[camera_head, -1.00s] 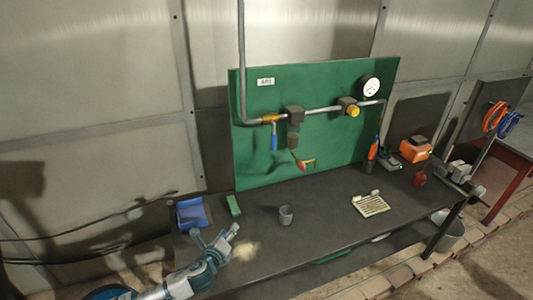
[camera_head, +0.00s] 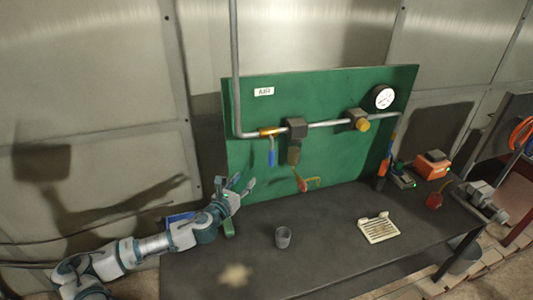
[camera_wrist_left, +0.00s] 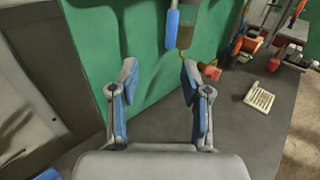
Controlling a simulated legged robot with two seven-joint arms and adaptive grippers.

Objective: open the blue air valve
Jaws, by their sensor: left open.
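The blue air valve (camera_head: 271,157) is a blue lever handle hanging straight down from a brass fitting (camera_head: 268,132) on the grey pipe, in front of a green panel (camera_head: 340,92). My left gripper (camera_head: 243,186) is open and empty, below and to the left of the handle, apart from it. In the left wrist view the blue handle (camera_wrist_left: 172,28) shows at the top, beyond and above the open fingers (camera_wrist_left: 157,82). The fitting is out of that view. My right gripper is not in view.
A filter bowl (camera_head: 293,156) hangs right of the handle, and a red-and-yellow item (camera_head: 304,182) is lower right. A grey cup (camera_head: 283,237) and a cream slotted tray (camera_head: 379,228) stand on the dark bench (camera_head: 330,240). A gauge (camera_head: 384,97) is upper right.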

